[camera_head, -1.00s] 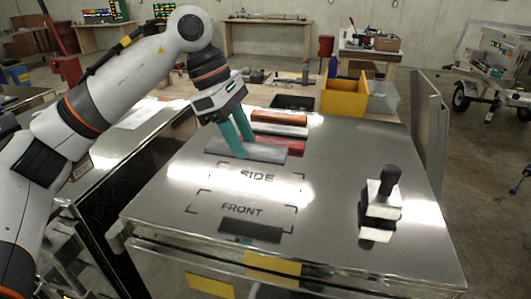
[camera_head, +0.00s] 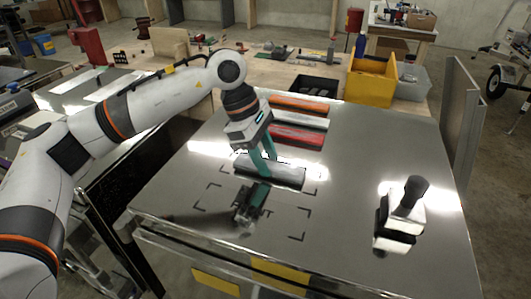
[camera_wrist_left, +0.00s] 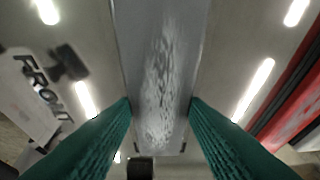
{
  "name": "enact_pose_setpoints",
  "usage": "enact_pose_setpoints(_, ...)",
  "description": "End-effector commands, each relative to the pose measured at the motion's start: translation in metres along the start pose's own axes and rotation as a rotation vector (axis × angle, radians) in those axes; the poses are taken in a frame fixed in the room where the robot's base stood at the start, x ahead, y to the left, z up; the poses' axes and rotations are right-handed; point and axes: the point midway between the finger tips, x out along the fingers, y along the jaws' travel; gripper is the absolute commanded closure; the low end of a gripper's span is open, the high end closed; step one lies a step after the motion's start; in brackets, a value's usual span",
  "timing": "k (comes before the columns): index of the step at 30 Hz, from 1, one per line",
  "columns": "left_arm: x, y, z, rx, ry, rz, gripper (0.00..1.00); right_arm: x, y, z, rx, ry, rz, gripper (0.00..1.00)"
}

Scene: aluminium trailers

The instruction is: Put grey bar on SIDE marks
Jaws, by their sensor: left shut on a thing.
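The grey bar (camera_head: 285,174) is in the jaws of my left gripper (camera_head: 268,165), whose green fingers are shut on it. In the head view the bar lies over the rear corner marks on the shiny metal table (camera_head: 340,210), covering the SIDE lettering. Whether it touches the surface cannot be told. In the left wrist view the grey bar (camera_wrist_left: 162,75) runs between the two green fingertips. The FRONT lettering (camera_wrist_left: 42,85) shows at the left there. The front corner marks (camera_head: 302,222) show in the head view, with a dark reflection of the gripper among them. My right gripper is not seen.
Behind the bar lie a red bar (camera_head: 297,136), a white bar (camera_head: 300,120) and an orange bar (camera_head: 298,104). A block with a black knob (camera_head: 402,215) stands at the right. A yellow bin (camera_head: 372,82) stands at the back.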

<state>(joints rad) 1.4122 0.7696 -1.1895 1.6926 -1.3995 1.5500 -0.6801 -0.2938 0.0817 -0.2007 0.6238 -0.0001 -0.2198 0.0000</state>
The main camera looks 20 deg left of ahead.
Motion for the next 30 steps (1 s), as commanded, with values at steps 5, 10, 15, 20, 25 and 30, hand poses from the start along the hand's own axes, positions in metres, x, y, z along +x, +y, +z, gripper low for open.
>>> enact_pose_setpoints(5, 0.004, 0.000, 0.002, 0.001, 0.001, -0.003, 0.82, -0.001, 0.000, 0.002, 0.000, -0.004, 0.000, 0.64)
enact_pose_setpoints(10, 0.006, 0.000, 0.003, 0.001, 0.001, -0.002, 0.82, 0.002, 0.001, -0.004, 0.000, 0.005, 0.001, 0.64)
enact_pose_setpoints(15, 0.005, 0.000, 0.002, 0.000, 0.001, -0.002, 0.38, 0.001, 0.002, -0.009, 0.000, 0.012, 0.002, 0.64)
enact_pose_setpoints(20, 0.005, 0.000, 0.002, 0.000, 0.001, -0.002, 0.38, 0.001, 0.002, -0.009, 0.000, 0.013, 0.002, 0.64)
enact_pose_setpoints(25, 0.002, 0.000, 0.001, 0.001, 0.001, -0.002, 0.38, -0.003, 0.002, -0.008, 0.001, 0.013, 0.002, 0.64)
enact_pose_setpoints(30, -0.017, -0.001, 0.002, 0.000, 0.001, -0.006, 0.38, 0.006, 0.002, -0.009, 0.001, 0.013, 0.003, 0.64)
